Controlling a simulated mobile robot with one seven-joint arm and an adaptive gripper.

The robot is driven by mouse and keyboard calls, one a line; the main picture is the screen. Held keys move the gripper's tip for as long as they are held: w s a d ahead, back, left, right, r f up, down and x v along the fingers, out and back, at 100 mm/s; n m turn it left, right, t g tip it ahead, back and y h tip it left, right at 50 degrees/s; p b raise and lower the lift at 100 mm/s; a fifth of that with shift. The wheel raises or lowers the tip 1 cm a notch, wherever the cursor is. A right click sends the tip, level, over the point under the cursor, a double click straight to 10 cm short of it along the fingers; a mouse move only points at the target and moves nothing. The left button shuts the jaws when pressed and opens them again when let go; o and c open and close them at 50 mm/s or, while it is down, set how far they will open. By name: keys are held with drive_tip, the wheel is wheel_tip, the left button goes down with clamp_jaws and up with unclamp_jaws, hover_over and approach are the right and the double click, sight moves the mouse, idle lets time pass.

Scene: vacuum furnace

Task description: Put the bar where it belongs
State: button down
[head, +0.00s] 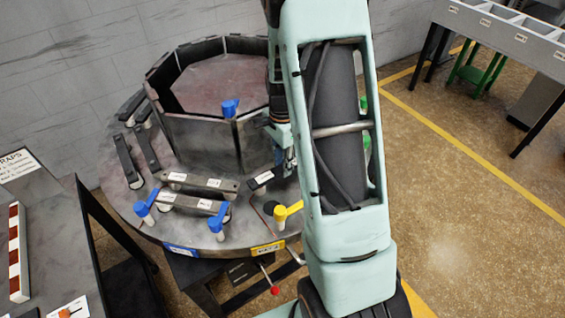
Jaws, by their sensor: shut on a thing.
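My gripper (289,168) points down over the round furnace base (180,228), beside the wall of upright dark panels (200,142). My arm hides much of it. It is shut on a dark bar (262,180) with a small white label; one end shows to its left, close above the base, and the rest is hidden. I cannot tell whether this bar touches the base. Two labelled grey bars (200,182) lie at the front of the base, and darker bars (126,158) lie at its left. A yellow handle (287,212) stands just in front of my gripper.
Blue handles (219,222) stand along the base's front and left, with another (230,107) at the panels. A side table (60,235) with a sign stands left. A red knob (275,291) sticks out below.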

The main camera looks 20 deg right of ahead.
drive_tip(key=c, duration=1.7)
unclamp_jaws()
drive_tip(key=shift+o, duration=0.2)
wheel_tip(320, 180, up, 12)
drive_tip(key=shift+r+p, duration=0.2)
drive_tip(key=shift+p, duration=0.2)
